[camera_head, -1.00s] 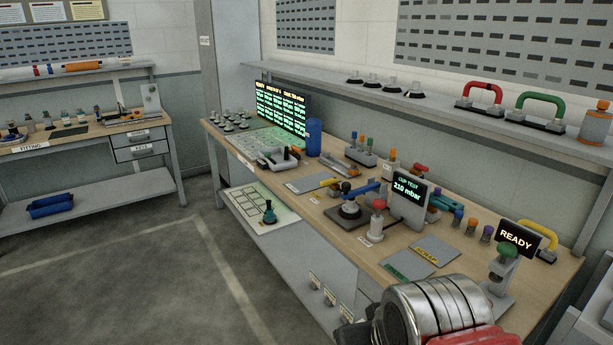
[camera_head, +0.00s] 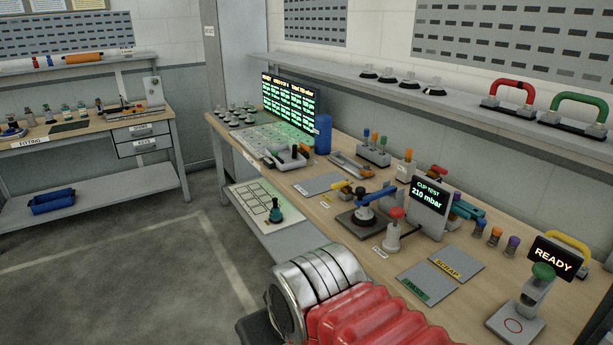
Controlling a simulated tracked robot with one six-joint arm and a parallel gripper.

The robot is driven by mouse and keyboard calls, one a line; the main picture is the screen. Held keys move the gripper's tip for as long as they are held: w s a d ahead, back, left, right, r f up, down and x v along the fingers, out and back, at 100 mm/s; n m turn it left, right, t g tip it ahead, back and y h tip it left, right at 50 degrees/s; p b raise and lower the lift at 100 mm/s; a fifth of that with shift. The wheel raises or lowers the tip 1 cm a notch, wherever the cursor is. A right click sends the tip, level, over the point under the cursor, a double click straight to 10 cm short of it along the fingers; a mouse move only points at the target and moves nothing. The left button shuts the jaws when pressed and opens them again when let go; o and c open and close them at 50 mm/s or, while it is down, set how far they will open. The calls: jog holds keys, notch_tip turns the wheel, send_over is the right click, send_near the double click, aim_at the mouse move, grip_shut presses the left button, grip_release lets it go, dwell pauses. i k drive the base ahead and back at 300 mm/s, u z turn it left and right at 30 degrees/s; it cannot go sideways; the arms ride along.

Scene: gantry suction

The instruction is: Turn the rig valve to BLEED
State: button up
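The rig valve appears to be the blue lever (camera_head: 379,194) on a round dark base (camera_head: 363,221), on the bench beside the cup test display (camera_head: 429,207), which reads 210 mbar. The lever points toward the display, up and to the right. No BLEED mark can be read at this size. A red-topped post (camera_head: 393,235) stands just right of the base. My arm's silver and red links cross the bottom of the picture, in front of the bench's near edge and apart from the lever. My gripper's fingers do not show.
Scrap (camera_head: 457,264) and pass (camera_head: 427,283) plates lie right of the valve. A green-topped stand (camera_head: 523,302) and a READY sign (camera_head: 552,258) are farther right. A blue cylinder (camera_head: 322,134) stands behind left. Open floor (camera_head: 130,265) lies left of the bench.

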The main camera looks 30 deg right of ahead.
aim_at(338, 185)
jog(key=i, duration=1.5)
jog(key=z, duration=0.65)
